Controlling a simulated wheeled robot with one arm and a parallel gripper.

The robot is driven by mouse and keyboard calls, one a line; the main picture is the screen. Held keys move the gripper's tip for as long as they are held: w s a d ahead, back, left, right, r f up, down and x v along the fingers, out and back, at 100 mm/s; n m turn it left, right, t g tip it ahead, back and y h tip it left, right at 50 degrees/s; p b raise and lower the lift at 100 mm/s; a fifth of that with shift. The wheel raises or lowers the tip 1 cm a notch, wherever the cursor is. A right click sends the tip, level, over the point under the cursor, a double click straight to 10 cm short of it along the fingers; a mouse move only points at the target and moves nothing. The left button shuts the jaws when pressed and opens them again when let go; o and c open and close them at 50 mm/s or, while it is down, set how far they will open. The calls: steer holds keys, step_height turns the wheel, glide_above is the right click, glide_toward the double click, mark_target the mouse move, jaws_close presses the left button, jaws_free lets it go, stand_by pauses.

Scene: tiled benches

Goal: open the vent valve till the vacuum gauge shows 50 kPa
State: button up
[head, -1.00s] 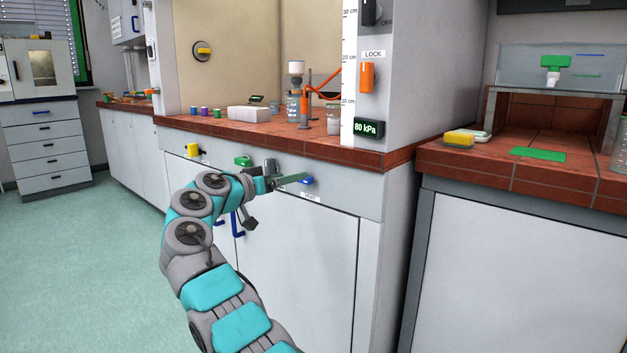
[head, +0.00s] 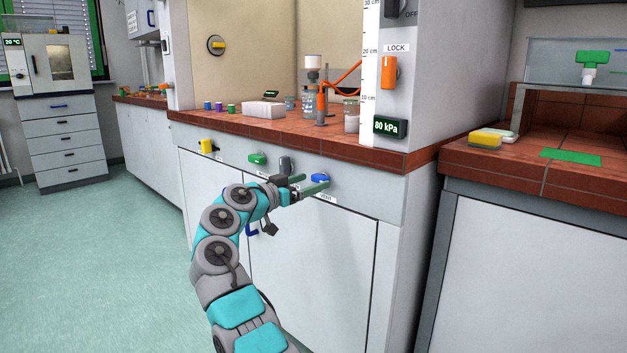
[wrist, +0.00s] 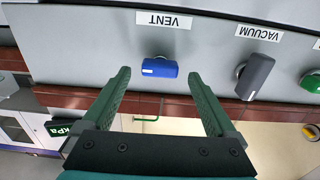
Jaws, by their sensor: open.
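The vent valve is a blue knob (head: 320,178) on the grey panel under the bench edge. In the wrist view the blue knob (wrist: 160,68) lies lengthwise across the picture under an upside-down VENT label (wrist: 164,20). My gripper (head: 313,182) is open and empty in front of the panel at the knob. In the wrist view my gripper's green fingers (wrist: 159,75) frame the knob on both sides, with gaps. I see no contact. The vacuum gauge (head: 389,127) on the grey column reads 80 kPa. Its edge also shows in the wrist view (wrist: 62,129).
A grey knob labelled VACUUM (wrist: 255,76) is beside the vent knob. A green knob (head: 257,159) and a yellow one (head: 206,146) are further left. The red tiled bench edge (head: 350,157) juts above the panel. An orange LOCK switch (head: 389,72) is above the gauge.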

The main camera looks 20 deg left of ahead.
steer(key=shift+x, duration=0.85)
steer(key=c, duration=1.4)
